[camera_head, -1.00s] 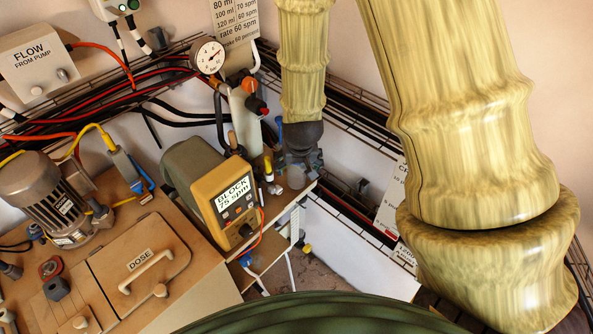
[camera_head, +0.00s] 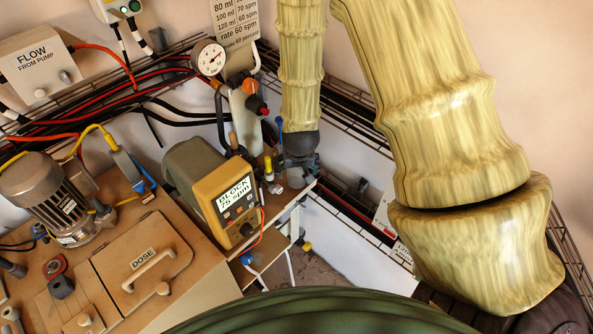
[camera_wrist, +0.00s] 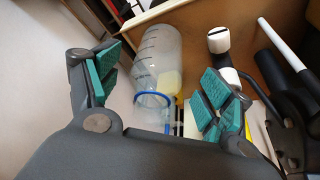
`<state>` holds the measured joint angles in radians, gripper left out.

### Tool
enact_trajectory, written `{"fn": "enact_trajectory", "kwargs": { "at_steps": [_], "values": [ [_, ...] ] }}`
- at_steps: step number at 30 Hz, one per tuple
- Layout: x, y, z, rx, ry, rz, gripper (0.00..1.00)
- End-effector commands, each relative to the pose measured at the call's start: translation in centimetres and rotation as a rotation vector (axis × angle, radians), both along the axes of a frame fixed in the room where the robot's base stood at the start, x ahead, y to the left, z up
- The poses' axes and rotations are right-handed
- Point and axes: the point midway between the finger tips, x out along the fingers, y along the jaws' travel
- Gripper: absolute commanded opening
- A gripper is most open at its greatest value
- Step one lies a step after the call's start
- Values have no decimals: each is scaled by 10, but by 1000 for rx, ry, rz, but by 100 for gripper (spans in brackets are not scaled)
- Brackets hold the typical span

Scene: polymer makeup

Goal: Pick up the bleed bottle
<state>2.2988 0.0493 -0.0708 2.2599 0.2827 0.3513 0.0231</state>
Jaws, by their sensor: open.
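The bleed bottle is probably the clear bottle (camera_wrist: 157,58) with dark graduation marks and a blue ring at one end, seen in the wrist view. It lies ahead of my gripper (camera_wrist: 160,90), between the lines of the two fingers. The fingers with teal pads are spread apart, and I see no contact with the bottle. In the head view my gripper (camera_head: 299,163) points down at the corner of the bench by the pump. A small pale translucent bottle (camera_head: 296,178) shows there, partly hidden by the gripper.
The yellow pump (camera_head: 229,198) reading "BLOCK 75 spm" stands just left of my gripper. Small yellow and white items (camera_head: 270,172) stand between them. In the wrist view, black and white tubes (camera_wrist: 280,42) crowd the right side.

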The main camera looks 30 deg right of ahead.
Motion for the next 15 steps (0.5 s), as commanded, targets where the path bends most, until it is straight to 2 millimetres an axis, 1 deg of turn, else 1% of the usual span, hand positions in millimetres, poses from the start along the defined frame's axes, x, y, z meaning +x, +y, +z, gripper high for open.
{"fn": "enact_trajectory", "kwargs": {
  "at_steps": [8,15],
  "values": [
    [9,-5,-16,1,3,-1,80],
    [17,-8,-34,0,1,-1,80]
  ]
}}
